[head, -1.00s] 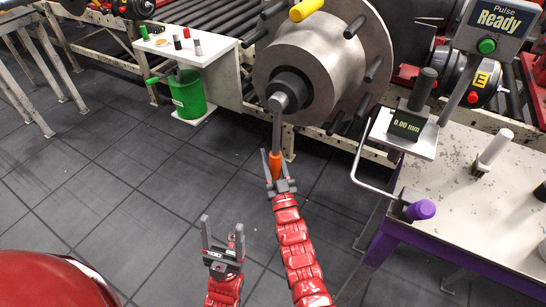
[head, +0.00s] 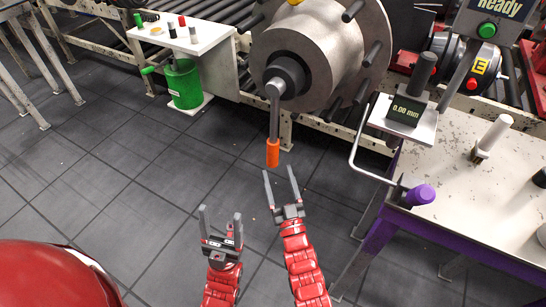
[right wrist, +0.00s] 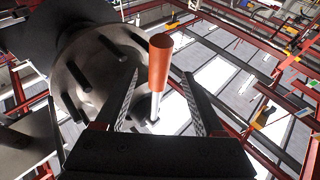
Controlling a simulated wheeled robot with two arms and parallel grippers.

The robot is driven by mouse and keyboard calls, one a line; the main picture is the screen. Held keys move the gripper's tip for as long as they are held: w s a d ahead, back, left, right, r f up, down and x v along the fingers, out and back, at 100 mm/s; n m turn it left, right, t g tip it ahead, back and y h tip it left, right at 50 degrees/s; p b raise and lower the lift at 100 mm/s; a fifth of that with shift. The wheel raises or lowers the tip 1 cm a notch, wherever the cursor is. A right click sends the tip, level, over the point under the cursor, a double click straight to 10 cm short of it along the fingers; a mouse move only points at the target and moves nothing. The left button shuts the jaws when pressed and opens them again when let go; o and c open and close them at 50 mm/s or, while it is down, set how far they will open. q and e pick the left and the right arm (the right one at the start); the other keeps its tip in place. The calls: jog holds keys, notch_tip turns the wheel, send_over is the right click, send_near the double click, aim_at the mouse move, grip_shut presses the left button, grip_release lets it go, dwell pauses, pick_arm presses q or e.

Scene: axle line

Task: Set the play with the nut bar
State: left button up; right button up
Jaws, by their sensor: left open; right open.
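The nut bar is a grey bar with an orange grip (head: 272,153). It hangs down from the dark nut at the centre of the big grey hub (head: 325,55). My right gripper (head: 281,187) is open and empty just below the orange grip, apart from it. In the right wrist view the orange grip (right wrist: 160,62) shows between and beyond the open fingers (right wrist: 158,100). My left gripper (head: 221,223) is open and empty, lower and to the left over the floor. The gauge (head: 408,108) reads 0.00 mm.
A purple-framed table (head: 450,200) stands at the right with a purple-knobbed grey rod (head: 420,195) at its edge. A white side table (head: 200,38) and a green bucket (head: 185,85) stand at the left. The floor between is clear.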

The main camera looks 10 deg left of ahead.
jog(key=v, duration=0.7)
jog(key=shift+s+d, duration=0.1)
jog(key=shift+s, duration=0.05)
